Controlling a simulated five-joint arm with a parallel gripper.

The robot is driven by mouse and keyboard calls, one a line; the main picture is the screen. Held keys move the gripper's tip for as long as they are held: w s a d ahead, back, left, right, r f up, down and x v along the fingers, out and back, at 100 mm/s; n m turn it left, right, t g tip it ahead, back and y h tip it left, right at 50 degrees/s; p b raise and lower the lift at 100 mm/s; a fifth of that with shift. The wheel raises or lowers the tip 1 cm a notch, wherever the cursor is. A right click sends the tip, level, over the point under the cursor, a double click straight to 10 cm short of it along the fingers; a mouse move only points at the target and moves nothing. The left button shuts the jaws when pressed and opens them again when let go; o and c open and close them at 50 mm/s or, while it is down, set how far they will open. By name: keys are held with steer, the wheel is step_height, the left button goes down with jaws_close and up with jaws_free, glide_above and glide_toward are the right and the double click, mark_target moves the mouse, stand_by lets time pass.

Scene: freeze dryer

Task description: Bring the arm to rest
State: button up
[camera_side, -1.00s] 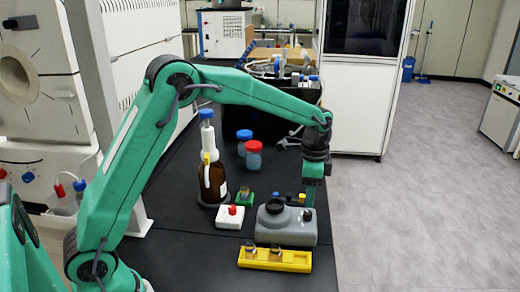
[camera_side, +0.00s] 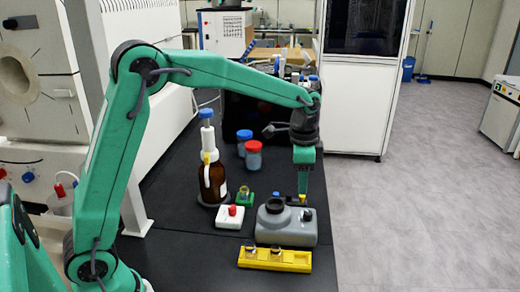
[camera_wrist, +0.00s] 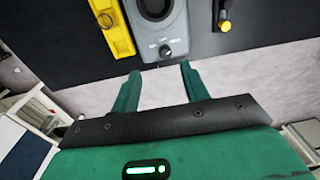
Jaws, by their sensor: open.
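My gripper (camera_side: 304,190) hangs at the end of my green arm in the side view, fingers pointing down. It is above and just behind the grey device with a dark round top (camera_side: 303,230), near the right edge of the black bench. In the wrist view my gripper (camera_wrist: 160,88) has its two green fingers spread apart with nothing between them. The grey device (camera_wrist: 172,40) lies beyond the fingertips there. In the side view the fingertips overlap small items behind the device, so the exact gap to them is hard to tell.
A yellow rack (camera_side: 290,261) sits in front of the grey device. A white box with a red knob (camera_side: 229,217), a green block (camera_side: 245,199), a brown bottle (camera_side: 212,185) and red-lidded (camera_side: 253,146) and blue-lidded jars (camera_side: 244,135) stand left. Front bench space is clear.

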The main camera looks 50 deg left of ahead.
steer(key=s+a+r+n+t, duration=0.35)
steer(key=s+r, duration=0.45)
steer(key=s, duration=0.5)
steer(key=s+a+f+n+t, duration=0.1)
steer(key=s+n, duration=0.4)
steer(key=s, duration=0.8)
steer(key=shift+a+f, duration=0.15)
steer(key=shift+f, duration=0.1)
